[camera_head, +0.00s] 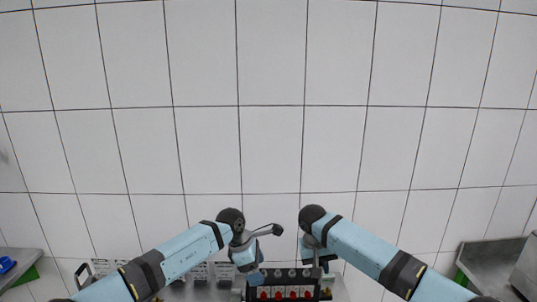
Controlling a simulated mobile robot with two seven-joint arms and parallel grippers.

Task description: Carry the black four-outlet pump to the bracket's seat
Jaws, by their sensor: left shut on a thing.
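The black four-outlet pump (285,284) shows at the bottom centre, with a row of round fittings along its top and red parts on its front. The bottom edge of the picture cuts it off. My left gripper (254,279) is at the pump's left side and shut on it; its fingertips are small and hard to make out. My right gripper (317,271) is at the pump's upper right, and its jaws are too hidden to tell open from shut. I cannot make out the bracket's seat.
A white tiled wall (270,100) fills most of the view. A metal worktop (20,262) with a blue item (7,264) is at the far left. Another metal worktop (490,258) is at the far right.

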